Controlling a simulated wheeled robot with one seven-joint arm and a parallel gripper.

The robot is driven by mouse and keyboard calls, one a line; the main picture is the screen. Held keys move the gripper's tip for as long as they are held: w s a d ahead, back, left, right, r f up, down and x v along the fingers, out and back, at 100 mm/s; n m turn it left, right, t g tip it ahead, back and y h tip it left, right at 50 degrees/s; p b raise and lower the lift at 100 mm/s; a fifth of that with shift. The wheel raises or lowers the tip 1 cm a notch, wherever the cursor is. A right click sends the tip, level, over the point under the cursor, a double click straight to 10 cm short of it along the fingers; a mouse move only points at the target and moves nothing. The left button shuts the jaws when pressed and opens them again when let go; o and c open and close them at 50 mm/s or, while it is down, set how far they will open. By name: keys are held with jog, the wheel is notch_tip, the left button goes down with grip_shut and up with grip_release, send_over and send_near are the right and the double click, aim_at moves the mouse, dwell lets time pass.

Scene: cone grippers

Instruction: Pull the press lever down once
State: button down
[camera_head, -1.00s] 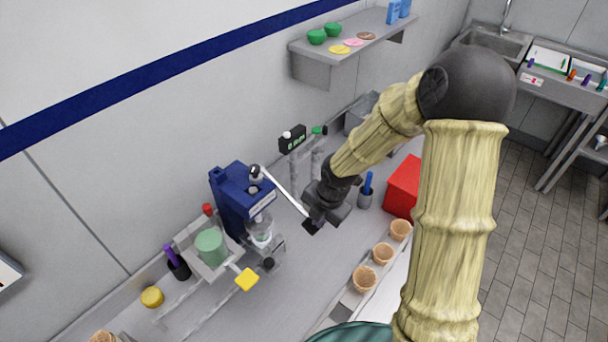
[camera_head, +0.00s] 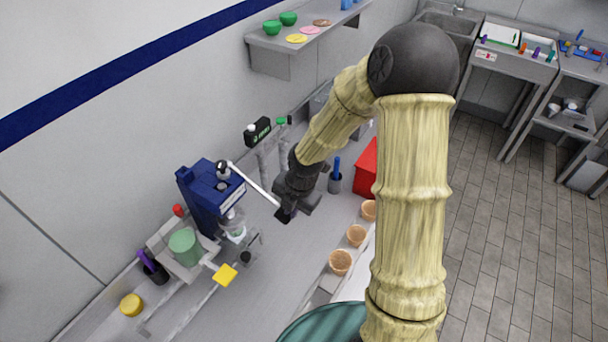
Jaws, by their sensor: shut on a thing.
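The blue press machine (camera_head: 207,196) stands on the counter against the wall. Its silver press lever (camera_head: 251,184) starts at a black joint on the machine's top and slopes down to the right. My gripper (camera_head: 284,214) is at the lever's lower end and shut on it; the black fingers hide the lever's tip. A clear cup-like part (camera_head: 233,225) sits at the machine's front below the lever.
Several cones (camera_head: 341,262) stand along the counter's front edge. A blue-handled tool in a grey holder (camera_head: 335,183) and a red box (camera_head: 366,168) are right of my gripper.

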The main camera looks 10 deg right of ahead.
jog(key=s+d+p+v, duration=0.2)
jog(key=p+v, duration=0.3)
jog(key=v, duration=0.8)
jog(key=shift+d, duration=0.2)
jog(key=shift+s+f, duration=0.15)
jog(key=shift+f, duration=0.05)
dwell(0.6)
